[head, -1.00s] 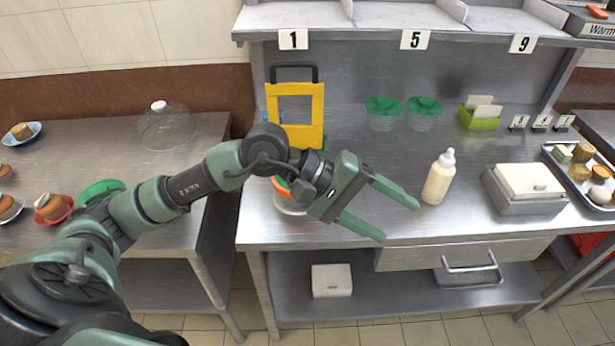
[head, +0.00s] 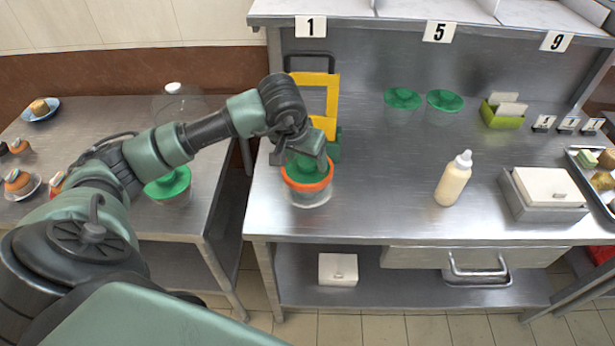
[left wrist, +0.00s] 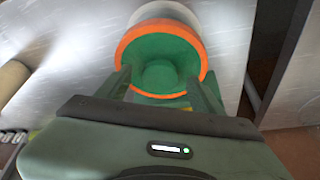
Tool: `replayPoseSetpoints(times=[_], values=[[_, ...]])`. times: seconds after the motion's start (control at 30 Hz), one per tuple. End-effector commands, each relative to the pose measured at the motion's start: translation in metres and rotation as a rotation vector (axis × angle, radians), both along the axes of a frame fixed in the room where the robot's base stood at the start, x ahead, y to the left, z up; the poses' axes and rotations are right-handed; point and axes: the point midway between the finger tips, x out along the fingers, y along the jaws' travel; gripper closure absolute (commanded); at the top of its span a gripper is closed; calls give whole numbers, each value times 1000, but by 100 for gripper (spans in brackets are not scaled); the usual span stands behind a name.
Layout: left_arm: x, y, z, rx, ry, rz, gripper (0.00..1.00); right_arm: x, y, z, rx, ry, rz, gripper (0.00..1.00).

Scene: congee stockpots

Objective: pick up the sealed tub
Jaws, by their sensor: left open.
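A tub with a clear or whitish body, an orange band and a green lid (head: 308,193) stands near the front left of the steel counter. In the left wrist view its green knobbed lid and orange rim (left wrist: 160,30) fill the upper middle. My left gripper (head: 307,164) is over the tub, pointing down at its lid. In the left wrist view the open fingers (left wrist: 163,88) lie on either side of the lid's knob. I cannot tell whether they touch it. The arm hides part of the lid in the head view. My right gripper is not in view.
Two green-lidded tubs (head: 403,98) stand at the back. Another (head: 168,187) is on the left table. A yellow frame (head: 328,98) stands close behind the orange-banded tub. A cream bottle (head: 453,181) and a lidded steel container (head: 545,192) are to the right. The counter's middle is clear.

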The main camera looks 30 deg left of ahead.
Motion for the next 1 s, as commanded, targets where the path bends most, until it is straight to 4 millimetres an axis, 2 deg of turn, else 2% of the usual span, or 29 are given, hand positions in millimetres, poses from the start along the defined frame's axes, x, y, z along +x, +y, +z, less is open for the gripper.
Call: replayPoseSetpoints(times=[0.27,0.3,0.53,1.0], values=[[2,0,-6,0,0,0,33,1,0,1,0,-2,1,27],[2,0,-6,0,0,0,36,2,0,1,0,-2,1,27],[2,0,-6,0,0,1,100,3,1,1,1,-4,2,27],[2,0,-5,-1,-2,1,100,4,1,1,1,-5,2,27]])
